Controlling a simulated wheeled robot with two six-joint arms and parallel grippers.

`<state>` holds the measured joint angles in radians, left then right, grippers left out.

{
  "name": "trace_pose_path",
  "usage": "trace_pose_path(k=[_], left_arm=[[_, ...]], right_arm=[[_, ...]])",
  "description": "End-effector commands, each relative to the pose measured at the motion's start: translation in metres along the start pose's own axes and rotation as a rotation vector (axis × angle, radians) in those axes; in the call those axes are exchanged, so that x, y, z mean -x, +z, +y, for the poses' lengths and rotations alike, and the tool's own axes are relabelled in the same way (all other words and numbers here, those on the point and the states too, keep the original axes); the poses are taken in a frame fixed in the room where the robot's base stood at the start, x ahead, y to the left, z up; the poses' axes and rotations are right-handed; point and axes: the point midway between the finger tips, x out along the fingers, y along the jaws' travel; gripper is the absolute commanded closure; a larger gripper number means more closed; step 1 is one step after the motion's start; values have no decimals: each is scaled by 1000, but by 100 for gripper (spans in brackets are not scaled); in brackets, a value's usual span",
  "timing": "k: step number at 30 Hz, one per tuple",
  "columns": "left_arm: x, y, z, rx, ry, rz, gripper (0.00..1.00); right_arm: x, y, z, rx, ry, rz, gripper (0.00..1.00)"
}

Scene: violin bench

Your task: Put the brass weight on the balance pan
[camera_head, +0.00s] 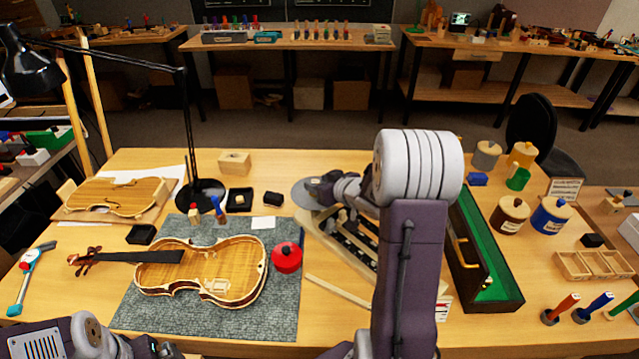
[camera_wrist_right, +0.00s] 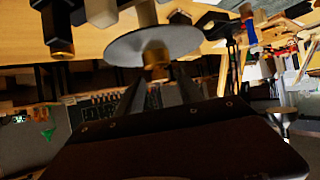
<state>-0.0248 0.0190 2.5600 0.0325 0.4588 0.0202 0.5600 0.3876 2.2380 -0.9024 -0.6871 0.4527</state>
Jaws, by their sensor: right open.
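The balance pan (camera_head: 302,193) is a grey disc at the middle of the bench, partly hidden behind my right gripper (camera_head: 325,188). In the right wrist view, which is upside down, the pan (camera_wrist_right: 125,47) is a pale disc on a white post. The brass weight (camera_wrist_right: 157,62) appears to stand on the pan's upper face, between the finger ends of my right gripper (camera_wrist_right: 158,85). The fingers are apart, with the weight between or just beyond them; contact cannot be told. The weight is hidden in the head view. Part of my left arm shows at bottom left; its fingers are not clear.
A violin body (camera_head: 235,262) lies on a grey mat (camera_head: 130,318), with a red round pot (camera_head: 287,258) beside it. A black lamp base (camera_head: 200,195) stands left of the pan. A green-lined case (camera_head: 478,255) lies right of my right arm.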

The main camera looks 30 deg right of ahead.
Motion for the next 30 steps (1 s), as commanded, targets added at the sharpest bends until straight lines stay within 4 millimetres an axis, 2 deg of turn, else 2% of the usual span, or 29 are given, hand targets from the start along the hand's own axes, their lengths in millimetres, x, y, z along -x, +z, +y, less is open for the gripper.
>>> trace_pose_path(k=[2,5,12,18,22,26,29,30], left_arm=[[5,0,0,0,0,0,0],[8,-1,0,0,0,0,0],[25,-3,0,0,0,0,0],[33,-4,1,0,0,0,0],[34,-4,1,0,0,0,0],[33,-4,1,0,0,0,0],[33,-3,1,0,0,0,0],[33,-3,1,0,0,0,0]], right_arm=[[4,-5,0,1,1,1,57],[21,-6,1,0,3,2,57],[84,-7,2,-2,5,2,57],[116,-5,1,-1,3,1,57],[122,-3,0,-1,1,0,57],[118,-1,-1,5,14,-16,57],[105,11,-4,17,91,-115,57],[100,22,-9,16,129,-186,57]])
